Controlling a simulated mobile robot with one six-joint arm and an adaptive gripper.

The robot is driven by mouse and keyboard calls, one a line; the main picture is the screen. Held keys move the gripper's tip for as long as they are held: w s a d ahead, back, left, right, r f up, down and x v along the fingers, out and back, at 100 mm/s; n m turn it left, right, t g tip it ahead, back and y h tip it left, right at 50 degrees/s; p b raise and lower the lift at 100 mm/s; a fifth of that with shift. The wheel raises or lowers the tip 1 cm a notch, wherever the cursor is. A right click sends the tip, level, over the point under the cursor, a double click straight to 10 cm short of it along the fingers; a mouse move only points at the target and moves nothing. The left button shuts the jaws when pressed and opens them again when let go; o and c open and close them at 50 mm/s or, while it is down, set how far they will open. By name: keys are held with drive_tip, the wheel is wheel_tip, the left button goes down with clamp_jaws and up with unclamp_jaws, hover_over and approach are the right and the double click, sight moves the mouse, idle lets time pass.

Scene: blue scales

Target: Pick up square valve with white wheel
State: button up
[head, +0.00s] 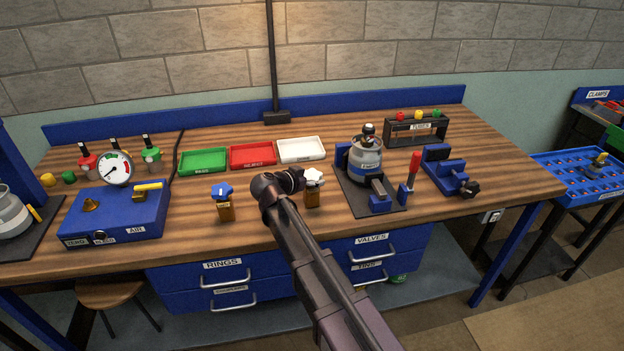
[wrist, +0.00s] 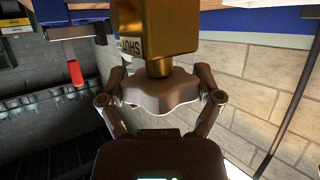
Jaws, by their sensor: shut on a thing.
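The square valve with a white wheel (head: 314,177) stands upright at the middle of the wooden bench; I cannot tell whether its brass body touches the top. My gripper (head: 299,180) is at the wheel, coming from the front left. In the wrist view my gripper (wrist: 160,88) has one finger on each side of the white wheel (wrist: 160,92) and is shut on it. The square brass body (wrist: 158,25) with a printed label fills the top middle there. My arm covers part of the bench in front.
A similar valve with a blue wheel (head: 222,191) stands to the left. Green (head: 203,167), red (head: 253,163) and white (head: 301,158) trays lie behind. To the right are a scale-like pot on a dark mat (head: 350,197), a red-handled tool (head: 414,165) and a blue vise (head: 446,170).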

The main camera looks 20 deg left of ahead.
wheel_tip(320, 180, up, 3)
drive_tip(key=p, duration=0.2)
drive_tip(key=shift+r+p, duration=0.15)
drive_tip(key=shift+p, duration=0.25)
drive_tip(key=s+a, duration=0.3)
drive_tip(key=s, duration=1.2)
drive_tip(key=shift+s+a+r+p, duration=0.3)
drive_tip(key=shift+a+r+p, duration=0.05)
drive_tip(key=shift+r+p, duration=0.1)
